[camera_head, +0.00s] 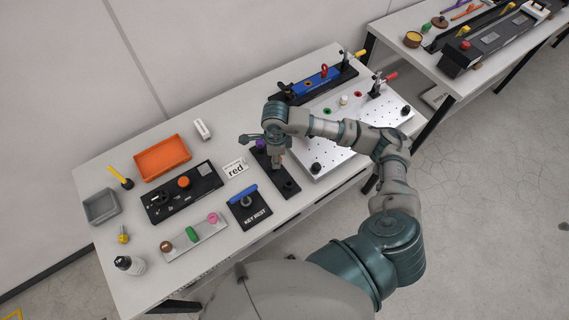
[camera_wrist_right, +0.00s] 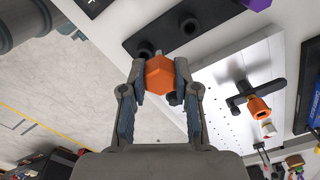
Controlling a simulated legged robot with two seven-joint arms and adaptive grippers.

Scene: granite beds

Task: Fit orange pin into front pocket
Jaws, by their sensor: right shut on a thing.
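My right gripper (camera_wrist_right: 160,78) is shut on the orange pin (camera_wrist_right: 159,76), whose hexagonal head sits between the fingertips in the right wrist view. In the head view the right gripper (camera_head: 278,160) points down over the black pocket board (camera_head: 268,176); the pin is hard to make out there. In the wrist view the board (camera_wrist_right: 225,10) shows a raised round pocket (camera_wrist_right: 190,25) and another (camera_wrist_right: 145,49) close by the pin's far end. I cannot tell whether the pin touches it. A purple pin (camera_head: 261,145) stands at the board's far end. My left gripper is not in view.
A silver perforated plate (camera_head: 335,148) with clamps lies right of the board. An orange tray (camera_head: 163,158) stands farther left. The table's front edge is close.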

